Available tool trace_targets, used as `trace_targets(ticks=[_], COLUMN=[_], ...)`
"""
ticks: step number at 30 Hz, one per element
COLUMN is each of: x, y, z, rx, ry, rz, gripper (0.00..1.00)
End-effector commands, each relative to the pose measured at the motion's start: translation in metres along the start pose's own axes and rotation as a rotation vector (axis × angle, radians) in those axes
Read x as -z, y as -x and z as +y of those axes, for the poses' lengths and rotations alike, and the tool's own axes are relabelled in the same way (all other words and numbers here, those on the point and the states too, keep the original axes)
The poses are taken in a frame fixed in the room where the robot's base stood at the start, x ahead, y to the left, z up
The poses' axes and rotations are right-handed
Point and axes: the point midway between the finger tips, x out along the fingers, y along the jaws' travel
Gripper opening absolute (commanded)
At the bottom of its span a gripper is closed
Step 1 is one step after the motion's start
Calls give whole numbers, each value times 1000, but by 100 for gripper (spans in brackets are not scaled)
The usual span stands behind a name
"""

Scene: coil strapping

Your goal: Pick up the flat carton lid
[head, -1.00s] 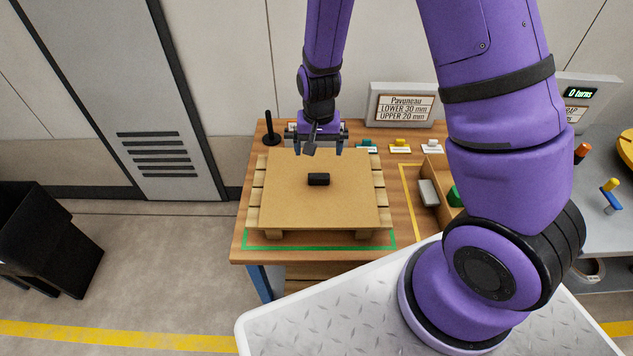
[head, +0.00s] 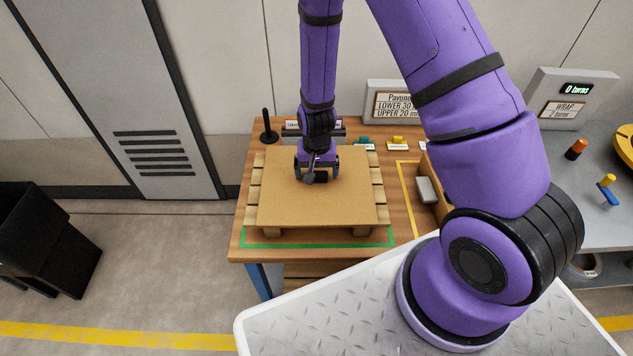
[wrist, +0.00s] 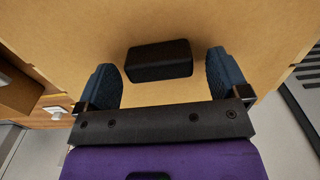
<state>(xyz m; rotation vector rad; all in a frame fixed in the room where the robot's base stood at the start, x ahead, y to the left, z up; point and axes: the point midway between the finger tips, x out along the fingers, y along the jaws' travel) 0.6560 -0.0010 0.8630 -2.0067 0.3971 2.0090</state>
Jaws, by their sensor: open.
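The flat carton lid (head: 310,207) is a tan sheet lying on a wooden pallet (head: 255,193) on the workbench. A small black block (head: 321,177) sits on the lid's upper middle; it also shows in the wrist view (wrist: 159,61). My gripper (head: 317,175) is open over the lid at the block. In the wrist view the two blue fingers (wrist: 164,83) stand apart on either side of the block, with gaps to it. Whether the fingertips touch the lid, I cannot tell. The gripper partly hides the block in the head view.
A black upright post (head: 268,127) stands at the bench's back left. A sign (head: 390,102) and small coloured pieces are behind the pallet. A wooden bin with a grey block (head: 427,189) is at the right. A green outline (head: 320,245) surrounds the pallet area.

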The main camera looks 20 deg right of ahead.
Motion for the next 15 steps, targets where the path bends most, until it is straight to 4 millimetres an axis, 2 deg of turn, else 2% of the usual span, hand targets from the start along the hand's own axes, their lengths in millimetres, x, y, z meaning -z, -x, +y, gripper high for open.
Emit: trace_targets(ticks=[9, 11, 15], x=[0, 0, 0], y=[-4, -4, -4], z=[0, 0, 0], rx=[1, 1, 1], ry=[0, 0, 0], rz=[1, 1, 1], gripper=[94, 82, 50])
